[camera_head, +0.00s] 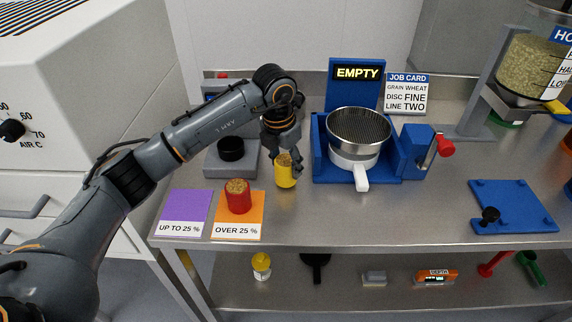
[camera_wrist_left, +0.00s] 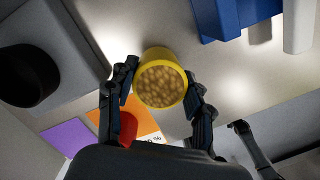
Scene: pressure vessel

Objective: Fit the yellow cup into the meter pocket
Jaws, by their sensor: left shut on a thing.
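The yellow cup (camera_head: 285,175), filled with grain, is upright in my left gripper (camera_head: 285,163). In the left wrist view the yellow cup (camera_wrist_left: 160,79) sits between both fingers of the left gripper (camera_wrist_left: 160,95). I cannot tell whether its base touches the table. The meter (camera_head: 230,160) is a grey box behind and to the left of the cup. Its round black pocket (camera_head: 231,148) is empty as far as I see; it also shows at the left of the wrist view (camera_wrist_left: 28,76). My right gripper is not in view.
A red cup of grain (camera_head: 238,198) stands on the orange "OVER 25 %" card (camera_head: 236,228), left of the yellow cup. A purple card (camera_head: 185,205) lies beside it. A blue stand (camera_head: 320,160) with a sieve pan (camera_head: 358,135) stands to the right. The table front is clear there.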

